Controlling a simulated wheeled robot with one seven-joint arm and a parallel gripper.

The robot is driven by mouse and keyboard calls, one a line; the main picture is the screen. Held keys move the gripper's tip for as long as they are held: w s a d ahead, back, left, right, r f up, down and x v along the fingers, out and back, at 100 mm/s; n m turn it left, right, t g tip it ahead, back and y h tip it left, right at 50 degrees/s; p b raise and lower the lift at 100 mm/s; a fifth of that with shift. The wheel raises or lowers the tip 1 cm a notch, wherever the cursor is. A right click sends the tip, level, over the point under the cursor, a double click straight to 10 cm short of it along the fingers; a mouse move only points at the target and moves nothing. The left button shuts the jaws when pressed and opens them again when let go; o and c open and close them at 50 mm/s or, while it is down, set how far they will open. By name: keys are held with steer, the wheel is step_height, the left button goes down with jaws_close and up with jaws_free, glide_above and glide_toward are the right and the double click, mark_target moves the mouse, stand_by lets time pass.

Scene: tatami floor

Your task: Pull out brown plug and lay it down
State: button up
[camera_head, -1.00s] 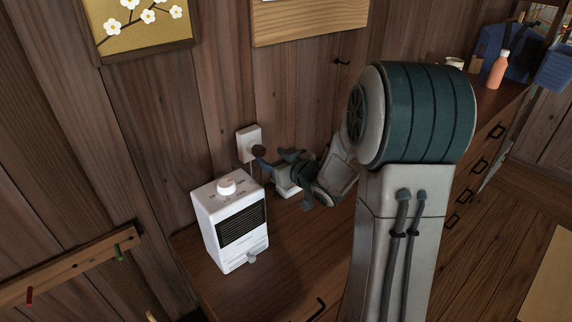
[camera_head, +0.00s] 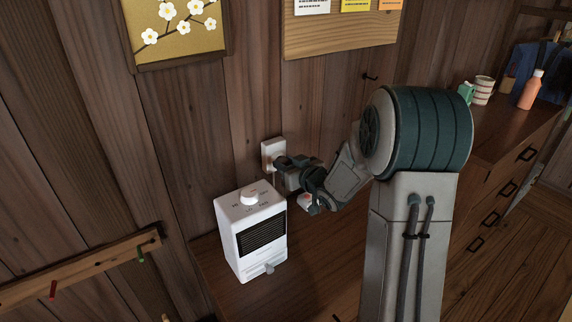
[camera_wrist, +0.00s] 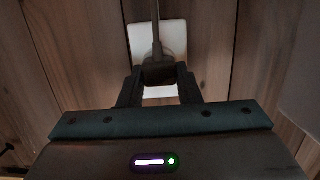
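The brown plug (camera_wrist: 160,73) sits at the white wall outlet (camera_wrist: 172,42), with its cord running upward in the wrist view. In the head view the outlet (camera_head: 270,152) is on the plank wall behind the white heater, and the plug is mostly hidden by my gripper (camera_head: 283,163). My gripper's two fingers (camera_wrist: 160,80) stand on either side of the plug, close against it with no clear gap, and look shut on it. The plug still appears to be against the outlet plate.
A white heater (camera_head: 250,228) with a knob stands on the wooden cabinet just below the outlet, close to my gripper. A small white object (camera_head: 306,202) lies beside my wrist, partly hidden. A peg rail (camera_head: 80,268) is at left. An orange bottle (camera_head: 530,90) and striped mug (camera_head: 482,90) stand far right.

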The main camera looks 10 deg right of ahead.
steer(key=shift+f+v, duration=0.2)
steer(key=shift+v, duration=0.75)
steer(key=shift+f+v, duration=0.15)
steer(key=shift+v, duration=0.8)
steer(key=shift+f+v, duration=0.2)
steer(key=shift+v, duration=0.75)
steer(key=shift+s+d, duration=0.1)
steer(key=shift+s, duration=0.1)
